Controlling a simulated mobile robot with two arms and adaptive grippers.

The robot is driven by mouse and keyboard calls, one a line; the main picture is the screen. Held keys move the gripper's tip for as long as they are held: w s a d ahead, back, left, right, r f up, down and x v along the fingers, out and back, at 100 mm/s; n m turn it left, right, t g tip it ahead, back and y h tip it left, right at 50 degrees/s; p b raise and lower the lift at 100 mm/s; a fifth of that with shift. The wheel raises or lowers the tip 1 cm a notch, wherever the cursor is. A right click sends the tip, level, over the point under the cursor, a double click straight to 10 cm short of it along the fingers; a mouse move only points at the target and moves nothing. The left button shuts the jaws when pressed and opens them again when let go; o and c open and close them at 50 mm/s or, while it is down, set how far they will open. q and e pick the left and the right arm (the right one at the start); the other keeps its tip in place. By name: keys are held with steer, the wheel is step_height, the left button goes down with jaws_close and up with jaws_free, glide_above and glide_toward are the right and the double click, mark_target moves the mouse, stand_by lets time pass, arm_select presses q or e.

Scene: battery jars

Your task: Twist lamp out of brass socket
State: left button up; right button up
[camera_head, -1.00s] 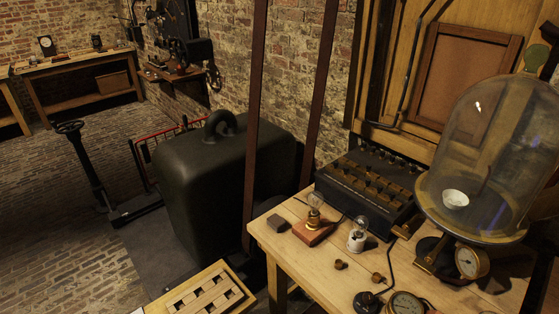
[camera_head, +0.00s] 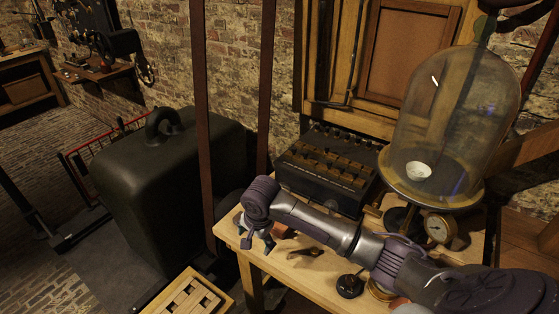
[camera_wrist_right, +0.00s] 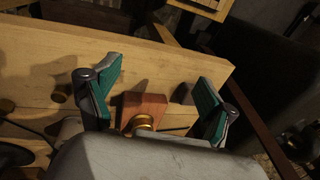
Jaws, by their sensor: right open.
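My right gripper (camera_head: 258,243) is over the left front part of the workbench, pointing down with its fingers apart. In the right wrist view its green-padded fingers (camera_wrist_right: 158,84) stand on either side of a reddish wooden block (camera_wrist_right: 146,102). The brass socket (camera_wrist_right: 142,122) shows as a brass ring on the block, between the fingers and close to the gripper's body. The lamp is hidden by the gripper's body, so I cannot tell whether the fingers touch it. In the head view the block (camera_head: 284,231) is mostly covered by my arm. My left gripper is not in view.
A black box with several brass parts (camera_head: 328,172) is at the back. A small dark block (camera_wrist_right: 183,94) lies near one finger. A dark case (camera_head: 170,180) stands left.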

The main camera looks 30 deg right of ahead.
mark_target(283, 186)
steer(key=w+d+r+m+h, duration=0.1)
steer(key=w+d+r+m, duration=0.2)
steer(key=d+r+m, duration=0.45)
steer(key=w+d+r+m+h, duration=0.15)
steer(key=d+r+m, duration=0.35)
steer(key=r, duration=0.6)
steer(key=shift+g+y, duration=0.45)
steer(key=shift+g, duration=0.05)
steer(key=w+f, duration=0.1)
steer(key=f, duration=0.3)
steer(key=w+d+f+p, duration=0.1)
steer(key=f, duration=0.4)
steer(key=w+f+p, duration=0.1)
steer(key=f, duration=0.3)
steer(key=shift+d+f, duration=0.2)
steer(key=shift+f, duration=0.2)
steer(key=c, duration=1.4)
steer(key=shift+r+n+p, duration=0.1)
steer(key=shift+n+p, duration=0.35)
steer(key=shift+p, duration=0.25)
steer(key=shift+n+y+p, duration=0.3)
steer(key=shift+n+p, duration=0.35)
steer(key=shift+n, duration=0.55)
steer(key=shift+n+t+p, duration=0.3)
steer(key=shift+n, duration=1.1)
